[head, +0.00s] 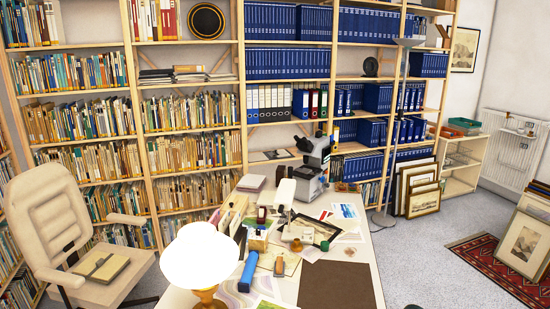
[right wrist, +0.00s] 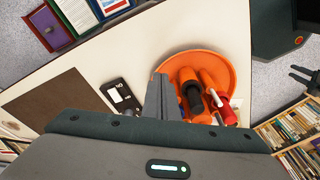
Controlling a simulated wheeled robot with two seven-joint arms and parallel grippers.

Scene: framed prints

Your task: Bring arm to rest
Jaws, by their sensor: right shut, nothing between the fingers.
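My right gripper (right wrist: 160,78) shows in the right wrist view, its grey fingers pressed together with nothing between them. It is above the cream desk top (right wrist: 140,55), just left of a round orange tray (right wrist: 240,75) in the picture. A small black device with a white label (right wrist: 121,97) lies on the desk left of the fingers. The fingers' height above the desk is hard to tell. In the head view the desk (head: 370,275) runs along the bottom middle.
The tray holds several orange, red and black items. In the head view a glowing lamp (head: 200,257), a microscope (head: 314,160) and a brown mat (head: 337,285) crowd the desk. A chair (head: 55,225) stands left. Framed prints (head: 422,190) lean behind right. Carpeted floor (head: 420,245) is clear right.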

